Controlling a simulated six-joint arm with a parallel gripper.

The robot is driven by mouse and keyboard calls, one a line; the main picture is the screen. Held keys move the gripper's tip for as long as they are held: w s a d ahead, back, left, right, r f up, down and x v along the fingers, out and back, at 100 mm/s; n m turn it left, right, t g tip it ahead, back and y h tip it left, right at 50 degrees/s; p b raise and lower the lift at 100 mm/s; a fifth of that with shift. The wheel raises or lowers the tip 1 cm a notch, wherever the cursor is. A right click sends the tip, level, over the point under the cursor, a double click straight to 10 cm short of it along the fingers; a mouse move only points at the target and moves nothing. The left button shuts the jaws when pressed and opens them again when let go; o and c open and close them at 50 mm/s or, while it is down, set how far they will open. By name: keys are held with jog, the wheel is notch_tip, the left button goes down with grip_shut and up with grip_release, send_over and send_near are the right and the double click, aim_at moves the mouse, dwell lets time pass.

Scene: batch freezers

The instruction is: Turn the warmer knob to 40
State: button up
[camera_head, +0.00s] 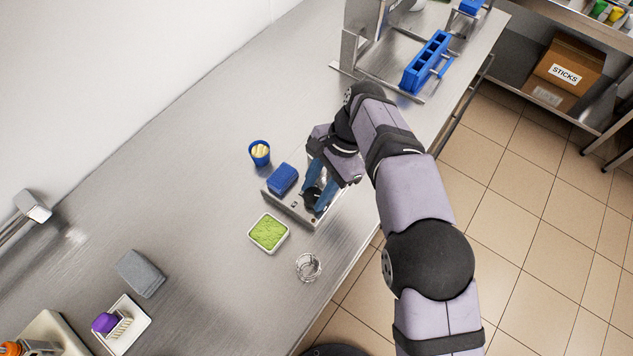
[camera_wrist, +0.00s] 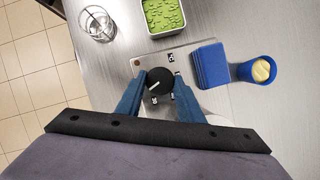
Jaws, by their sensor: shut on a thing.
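The warmer (camera_head: 292,209) is a flat steel plate on the counter; it also shows in the wrist view (camera_wrist: 140,50). Its round black knob (camera_wrist: 156,88) carries a white pointer line and small number labels around it. The labels are too small to read surely. My gripper (camera_wrist: 159,82) has one blue finger on each side of the knob and is shut on it. In the head view my gripper (camera_head: 313,196) reaches down to the warmer's right part, with the knob partly hidden. A blue block (camera_head: 283,178) sits on the warmer beside the knob.
A blue cup with yellow contents (camera_head: 260,155) stands behind the warmer. A white tray of green stuff (camera_head: 268,232) and a clear glass (camera_head: 308,267) stand close to it. A blue rack (camera_head: 427,62) is farther off.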

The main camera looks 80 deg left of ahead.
aim_at(316, 193)
jog(key=shift+s+a+n+t+h+p, duration=0.1)
jog(key=shift+n+t+h+p, duration=0.4)
jog(key=shift+n, duration=1.1)
jog(key=shift+n+p, duration=0.3)
jog(key=shift+p, duration=0.1)
jog(key=o, duration=1.1)
jog(key=shift+c, duration=0.2)
jog(key=shift+r, duration=0.1)
notch_tip(316, 193, up, 10)
jog(key=p, duration=0.1)
jog(key=shift+p, duration=0.35)
